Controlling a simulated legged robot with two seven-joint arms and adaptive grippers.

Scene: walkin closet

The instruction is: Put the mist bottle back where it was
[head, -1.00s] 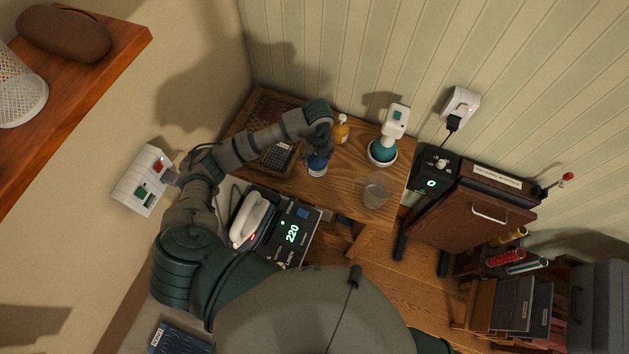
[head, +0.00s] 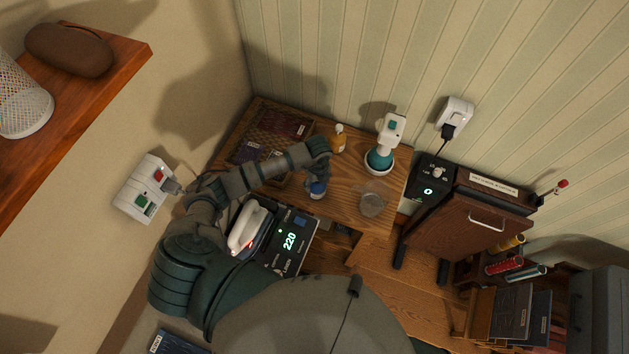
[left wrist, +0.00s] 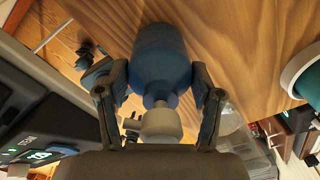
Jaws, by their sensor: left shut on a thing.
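The blue mist bottle (head: 317,188) with a pale nozzle shows over the wooden table. My left gripper (head: 319,173) is shut on it. In the left wrist view the blue body (left wrist: 162,55) is between the two fingers of my left gripper (left wrist: 162,78), with the pale nozzle toward the palm. Wood shows just beyond the bottle; I cannot tell whether its base touches the table. My right gripper is not in view.
An amber bottle (head: 339,139), a white and teal sprayer (head: 385,145) in a white dish and a clear cup (head: 371,204) stand on the table (head: 345,175). A white iron (head: 248,228) sits on a station at the front left. A dark patterned tray (head: 265,130) lies at the back left.

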